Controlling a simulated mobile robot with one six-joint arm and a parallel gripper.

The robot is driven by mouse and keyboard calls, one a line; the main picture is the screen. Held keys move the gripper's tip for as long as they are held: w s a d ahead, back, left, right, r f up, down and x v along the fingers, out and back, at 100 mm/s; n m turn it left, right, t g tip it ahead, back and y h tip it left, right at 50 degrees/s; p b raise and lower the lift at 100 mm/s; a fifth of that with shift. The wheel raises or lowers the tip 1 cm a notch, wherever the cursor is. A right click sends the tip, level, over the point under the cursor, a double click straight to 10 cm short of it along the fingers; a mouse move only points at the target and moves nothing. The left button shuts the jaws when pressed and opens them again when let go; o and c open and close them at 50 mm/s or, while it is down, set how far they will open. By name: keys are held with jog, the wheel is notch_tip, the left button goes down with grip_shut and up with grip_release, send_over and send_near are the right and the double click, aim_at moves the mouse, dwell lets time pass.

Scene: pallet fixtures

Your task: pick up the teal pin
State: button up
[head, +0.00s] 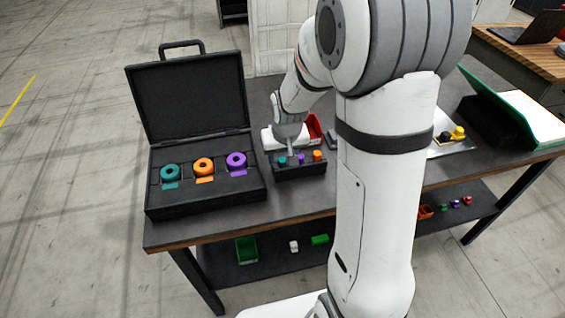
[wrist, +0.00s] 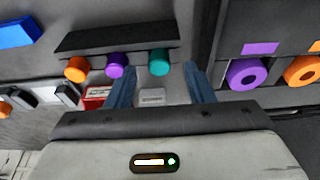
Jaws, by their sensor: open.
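The teal pin (head: 282,161) stands at the left end of a row in a dark block (head: 300,173) on the table, with a purple pin (head: 300,159) and an orange pin (head: 317,155) to its right. In the wrist view the teal pin (wrist: 159,62) shows its round top, lying ahead between the two blue fingers of my gripper (wrist: 160,76). My gripper is open and empty. In the head view its tip (head: 291,150) is close to the teal and purple pins; I cannot tell whether it touches either.
An open black case (head: 153,205) with teal, orange and purple rings stands to the left. A red bin (head: 314,128) is behind the block. A tray (head: 440,147) with black and yellow pieces is at right. My arm hides the table's middle.

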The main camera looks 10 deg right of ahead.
jog(key=shift+x, duration=0.95)
grip_shut()
